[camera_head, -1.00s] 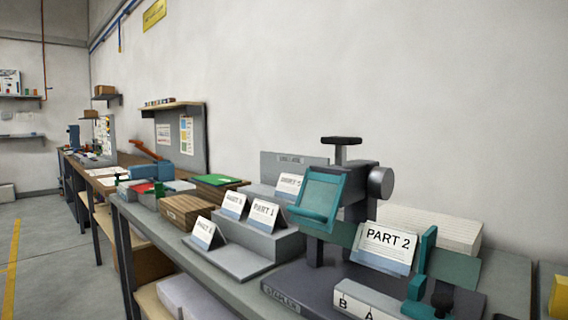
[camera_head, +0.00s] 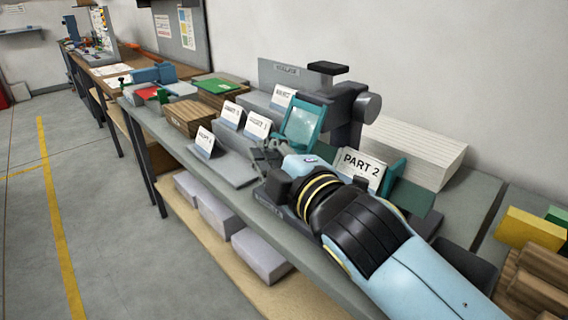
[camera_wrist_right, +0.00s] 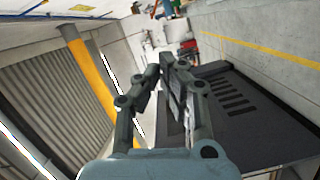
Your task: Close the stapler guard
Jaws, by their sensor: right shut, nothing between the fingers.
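The stapler (camera_head: 345,112) is a dark grey machine with a black top knob and a round side drum, standing on the bench against the wall. Its guard (camera_head: 303,124) is a teal frame with a clear pane, tilted at the front of the stapler head. My right gripper (camera_head: 265,155) is shut and empty, just left of and below the guard; I see no clear contact. My right arm hides much of the stapler's base. In the right wrist view the fingers (camera_wrist_right: 160,72) are close together with nothing held. My left gripper is not in view.
A PART 2 card (camera_head: 361,168) stands right of my wrist. Stepped card stands (camera_head: 236,170) lie left of my gripper. A white paper stack (camera_head: 415,150) is behind. Yellow and wooden blocks (camera_head: 530,228) sit at the right. The floor in front is clear.

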